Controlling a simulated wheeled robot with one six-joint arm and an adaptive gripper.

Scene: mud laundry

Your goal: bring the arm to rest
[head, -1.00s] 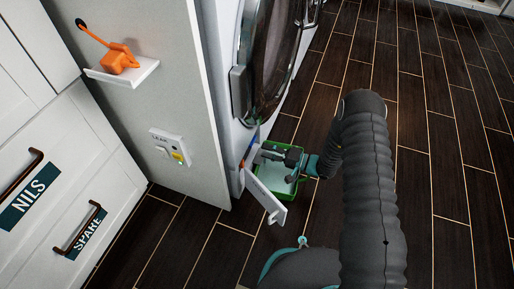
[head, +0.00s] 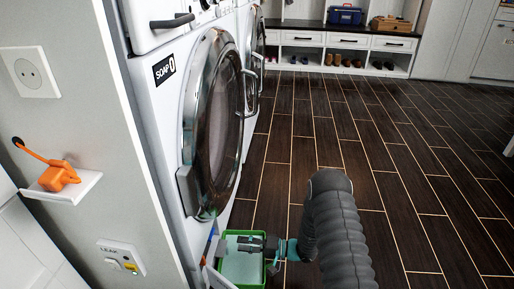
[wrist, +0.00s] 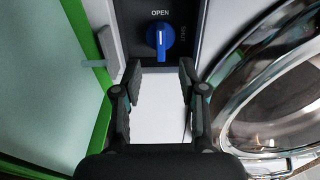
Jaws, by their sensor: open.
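My arm (head: 334,225) reaches forward at the lower right of the head view. My gripper (head: 273,250) is at the front base of the near washing machine, over the green tray. In the wrist view my gripper (wrist: 160,95) is open, with nothing between its fingers. A blue knob (wrist: 160,38) on a dark panel lies just beyond the fingertips, under the label OPEN; the fingers do not touch it.
The green tray (head: 225,236) stands at the machine's foot beside a white flap (head: 212,262). The round washer door (head: 217,120) is close above. An orange item (head: 58,176) sits on a wall shelf at left. Dark floor (head: 420,180) to the right is clear.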

